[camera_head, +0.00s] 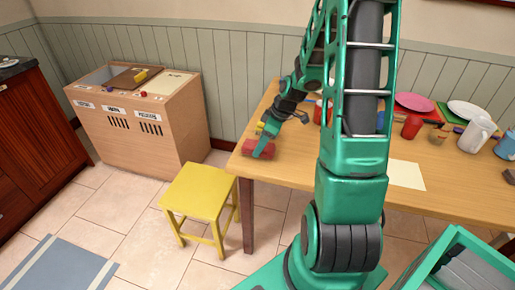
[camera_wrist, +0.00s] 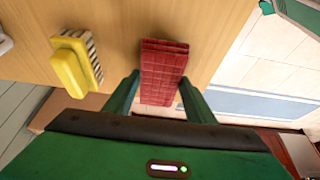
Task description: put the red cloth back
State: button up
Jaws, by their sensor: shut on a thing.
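The red cloth (camera_wrist: 163,72) is a folded block with a grid pattern, over the wooden table near its edge. In the head view the cloth (camera_head: 258,149) shows at the table's left front corner. My gripper (camera_wrist: 158,95) is shut on the cloth, with one green finger on each side of it. In the head view my gripper (camera_head: 266,146) reaches down to the table corner. I cannot tell whether the cloth touches the tabletop. A yellow brush (camera_wrist: 76,62) with bristles lies left of the cloth in the wrist view.
The wooden table (camera_head: 300,170) holds a pink plate (camera_head: 414,101), a red mug (camera_head: 411,126) and a white pitcher (camera_head: 477,134). A yellow stool (camera_head: 200,192) stands at its left. A wooden bin cabinet (camera_head: 140,125) stands by the wall. Tiled floor lies open between them.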

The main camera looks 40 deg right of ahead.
jog(key=shift+f, duration=0.65)
jog(key=o, duration=1)
jog(key=v, duration=1.2)
jog(key=s+a+r+m+g+h, duration=0.1)
jog(key=s+m, duration=0.3)
jog(key=s, duration=0.4)
jog(key=s+a+r+m+g, duration=0.1)
jog(key=s+a+r+m, duration=0.2)
jog(key=s, duration=0.5)
jog(key=s+a+r+m+g+h, duration=0.1)
jog(key=s+a+r+m, duration=0.2)
jog(key=s+m, duration=0.4)
jog(key=shift+s+r+g+h, duration=0.15)
jog(key=shift+s+g+h, duration=0.15)
jog(key=shift+s, duration=0.5)
